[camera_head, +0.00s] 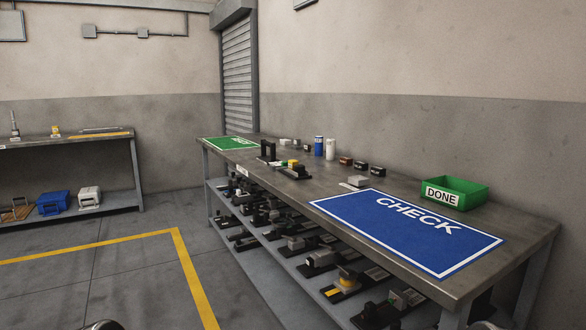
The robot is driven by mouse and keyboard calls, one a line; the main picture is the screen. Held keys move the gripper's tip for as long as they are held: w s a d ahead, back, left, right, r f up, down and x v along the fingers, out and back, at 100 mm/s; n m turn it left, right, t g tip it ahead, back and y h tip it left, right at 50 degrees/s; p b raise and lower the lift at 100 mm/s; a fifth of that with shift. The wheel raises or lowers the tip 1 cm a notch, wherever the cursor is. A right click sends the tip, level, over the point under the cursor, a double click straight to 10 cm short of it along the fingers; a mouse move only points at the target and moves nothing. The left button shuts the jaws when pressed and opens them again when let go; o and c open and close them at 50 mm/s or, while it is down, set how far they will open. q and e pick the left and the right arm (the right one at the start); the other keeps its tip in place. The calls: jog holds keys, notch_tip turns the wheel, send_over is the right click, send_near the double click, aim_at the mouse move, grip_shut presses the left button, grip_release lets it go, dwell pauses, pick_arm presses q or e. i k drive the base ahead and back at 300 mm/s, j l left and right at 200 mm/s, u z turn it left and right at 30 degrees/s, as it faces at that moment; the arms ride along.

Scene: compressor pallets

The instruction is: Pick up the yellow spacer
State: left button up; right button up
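A small yellow piece (293,162) shows on a dark fixture (295,172) on the long grey workbench, toward its middle left. I cannot tell at this size which yellow thing is the spacer. No gripper fingers show. Only small rounded grey pieces, perhaps of my arms, show at the bottom edge, apart from the bench top.
The workbench (418,270) bears a blue CHECK mat (375,234), a green DONE bin (472,188), a green mat (222,144) and several small parts. The shelf below is crowded. A second table (100,136) stands at left. The floor between, with yellow lines, is clear.

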aim_at(291, 163)
jog(key=u, duration=0.3)
jog(key=i+j+u, duration=0.2)
jog(key=i+u, duration=0.25)
jog(key=i+j+u, duration=0.1)
jog(key=i+u, duration=0.3)
jog(key=i, duration=2.55)
jog(key=i+j+z, duration=0.1)
jog(key=i+z, duration=0.25)
jog(key=i+j+z, duration=0.2)
jog(key=i+z, duration=0.15)
jog(key=i, duration=0.2)
jog(key=i+j+z, duration=0.4)
